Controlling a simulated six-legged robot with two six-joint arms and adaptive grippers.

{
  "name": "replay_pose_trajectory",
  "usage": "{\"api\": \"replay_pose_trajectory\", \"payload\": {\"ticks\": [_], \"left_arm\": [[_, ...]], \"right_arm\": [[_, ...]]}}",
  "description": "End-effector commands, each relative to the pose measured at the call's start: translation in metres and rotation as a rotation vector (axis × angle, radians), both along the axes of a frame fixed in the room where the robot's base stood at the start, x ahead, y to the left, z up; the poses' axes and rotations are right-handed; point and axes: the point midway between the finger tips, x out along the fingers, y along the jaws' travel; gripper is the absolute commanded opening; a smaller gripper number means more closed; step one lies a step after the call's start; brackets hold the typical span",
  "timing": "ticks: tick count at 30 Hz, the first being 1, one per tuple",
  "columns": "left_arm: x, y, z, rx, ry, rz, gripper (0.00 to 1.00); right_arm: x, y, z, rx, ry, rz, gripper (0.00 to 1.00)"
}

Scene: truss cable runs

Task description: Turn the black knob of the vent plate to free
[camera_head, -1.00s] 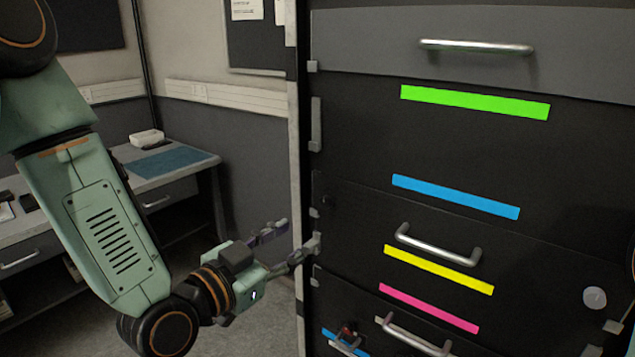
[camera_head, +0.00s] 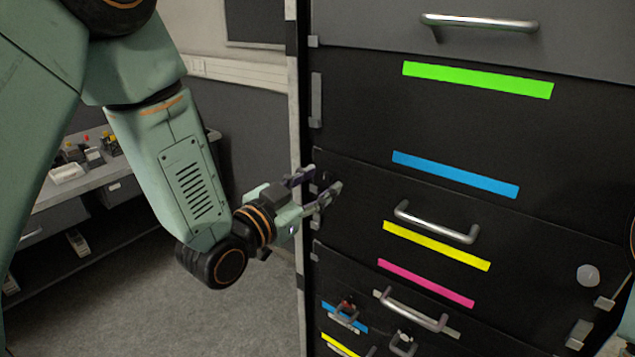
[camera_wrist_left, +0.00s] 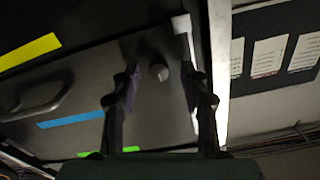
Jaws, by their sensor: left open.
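The black knob (camera_head: 326,178) is small and dark on the left edge of a black panel, below the blue strip's level. In the left wrist view the round knob (camera_wrist_left: 159,72) shows with a lighter face, between and beyond the fingers. My left gripper (camera_head: 322,181) is open, with its fingertips close to the panel on either side of the knob. In the left wrist view my left gripper (camera_wrist_left: 160,82) has a clear gap between its fingers, and no contact with the knob shows. The knob's pointer and marks are too small to read. My right gripper is not in view.
A metal handle (camera_head: 437,223) is right of the knob on the same panel. Blue (camera_head: 455,174), yellow (camera_head: 436,245) and green strips cross the front. A red-topped fitting (camera_head: 346,303) and another handle are lower down. The cabinet's pale edge post (camera_head: 298,240) is left of the knob.

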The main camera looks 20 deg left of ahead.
Motion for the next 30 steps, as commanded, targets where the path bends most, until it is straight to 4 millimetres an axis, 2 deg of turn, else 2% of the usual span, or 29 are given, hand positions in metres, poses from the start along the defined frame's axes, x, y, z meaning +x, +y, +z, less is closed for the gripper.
{"api": "replay_pose_trajectory", "payload": {"ticks": [10, 26, 30], "left_arm": [[0.0036, -0.0017, 0.0000, 0.000, 0.000, -0.001, 0.45], [0.0035, -0.0018, 0.0002, 0.000, -0.001, -0.001, 0.00], [0.0034, -0.0018, 0.0004, 0.000, -0.001, -0.001, 0.00]], "right_arm": [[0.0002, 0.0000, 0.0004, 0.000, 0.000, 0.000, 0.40], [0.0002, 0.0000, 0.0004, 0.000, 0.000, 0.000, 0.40], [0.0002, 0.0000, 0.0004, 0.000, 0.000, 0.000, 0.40]]}}
